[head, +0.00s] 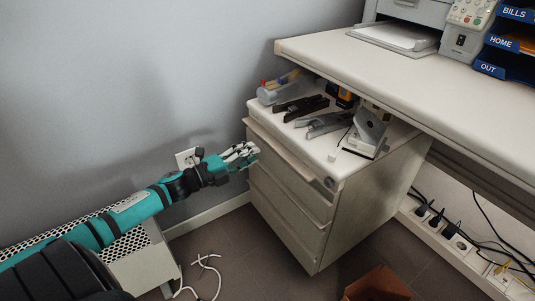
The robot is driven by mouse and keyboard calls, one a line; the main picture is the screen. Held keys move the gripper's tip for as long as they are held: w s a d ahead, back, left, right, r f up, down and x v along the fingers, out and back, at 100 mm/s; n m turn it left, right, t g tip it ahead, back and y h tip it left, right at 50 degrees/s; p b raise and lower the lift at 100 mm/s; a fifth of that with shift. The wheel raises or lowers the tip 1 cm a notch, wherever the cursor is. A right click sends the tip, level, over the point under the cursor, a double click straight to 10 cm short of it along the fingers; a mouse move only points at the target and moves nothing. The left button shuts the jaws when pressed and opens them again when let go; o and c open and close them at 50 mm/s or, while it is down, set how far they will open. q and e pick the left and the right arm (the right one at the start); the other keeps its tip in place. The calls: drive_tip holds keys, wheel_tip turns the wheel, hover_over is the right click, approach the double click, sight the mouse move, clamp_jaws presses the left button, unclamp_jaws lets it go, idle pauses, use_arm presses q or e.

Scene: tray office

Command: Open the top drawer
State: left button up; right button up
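A pale drawer cabinet (364,200) stands under the desk, with its drawer fronts facing the lower left. The top drawer (292,174) has a long beige lip (280,151) along its upper edge and looks closed. A round lock (329,182) sits near its right end. My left gripper (246,156) reaches in from the left, close to the left end of the top drawer front. Its pale fingertips point toward the cabinet. I cannot tell whether they touch the drawer or how far apart they are. No object shows in them. My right gripper is out of view.
The cabinet top holds a hole punch (368,129), staplers (325,123) and a pen cup (272,93). The desk (420,88) overhangs its back. A white cable (205,265) lies on the floor, and a brown bin (377,284) stands in front of the cabinet.

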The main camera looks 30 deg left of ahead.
sight(271, 146)
use_arm(q)
drive_tip(key=shift+b+x, duration=0.85)
drive_tip(key=shift+x, duration=2.35)
clamp_jaws()
